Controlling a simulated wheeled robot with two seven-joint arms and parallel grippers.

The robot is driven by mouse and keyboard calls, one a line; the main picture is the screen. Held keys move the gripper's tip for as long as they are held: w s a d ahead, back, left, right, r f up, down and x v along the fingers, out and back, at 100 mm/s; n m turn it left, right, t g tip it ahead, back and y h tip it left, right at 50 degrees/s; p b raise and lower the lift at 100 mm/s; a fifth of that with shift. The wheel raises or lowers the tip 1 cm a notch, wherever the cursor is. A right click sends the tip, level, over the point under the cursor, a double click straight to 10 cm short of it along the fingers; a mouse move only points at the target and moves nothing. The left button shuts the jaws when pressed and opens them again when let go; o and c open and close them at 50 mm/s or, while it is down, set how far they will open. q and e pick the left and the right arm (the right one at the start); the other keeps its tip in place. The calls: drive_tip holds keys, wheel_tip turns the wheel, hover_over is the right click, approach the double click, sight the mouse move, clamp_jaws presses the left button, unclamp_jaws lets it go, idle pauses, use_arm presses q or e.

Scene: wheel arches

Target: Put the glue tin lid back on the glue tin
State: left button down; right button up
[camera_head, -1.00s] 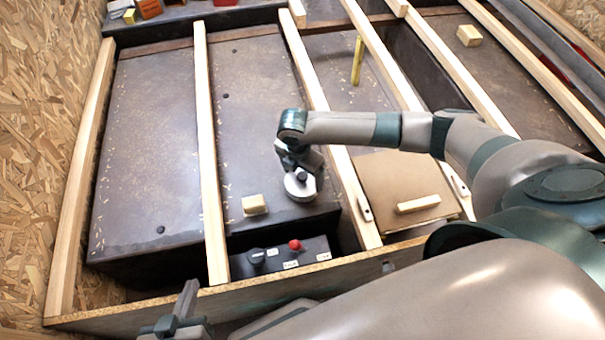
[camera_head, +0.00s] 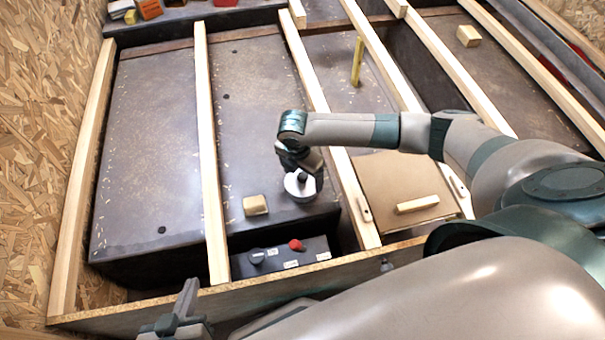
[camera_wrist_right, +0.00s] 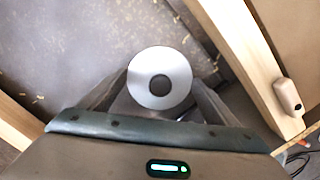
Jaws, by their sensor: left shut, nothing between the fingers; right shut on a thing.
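My right gripper (camera_head: 303,178) reaches down over the dark panel, shut on the glue tin lid (camera_wrist_right: 176,91), a pale round disc with a dark centre. In the right wrist view the lid sits between the fingers of that gripper (camera_wrist_right: 160,100). In the head view a pale round shape (camera_head: 299,191) shows right under the gripper. I cannot tell there where the lid ends and the glue tin begins, or whether they touch. In the wrist view the tin is not separately visible. My left gripper (camera_head: 182,312) is shut and empty at the bottom left, in front of the wooden edge.
A small wood block (camera_head: 255,205) lies left of the pale shape. Wooden battens (camera_head: 213,165) run on both sides. A black box (camera_head: 280,257) with a red button is in front. A brown board (camera_head: 395,180) with a wooden handle lies to the right.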

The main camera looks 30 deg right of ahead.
idle(0.3)
drive_tip(key=o, duration=1)
drive_tip(key=shift+r, duration=0.25)
use_arm(q)
drive_tip(key=s+a+f+g+y+p, duration=0.2)
drive_tip(key=s+a+f+g+p, duration=0.1)
drive_tip(key=s+a+f+g, duration=0.1)
drive_tip(key=shift+s+a+f+g, duration=0.4)
drive_tip(key=shift+s+a, duration=0.1)
drive_tip(key=shift+a, duration=0.3)
use_arm(e)
drive_tip(key=r, duration=0.5)
drive_tip(key=a+r, duration=0.1)
drive_tip(key=r, duration=0.5)
drive_tip(key=s+a+r, duration=0.1)
drive_tip(key=r, duration=0.4)
drive_tip(key=shift+r, duration=0.35)
use_arm(q)
drive_tip(key=shift+s, duration=0.15)
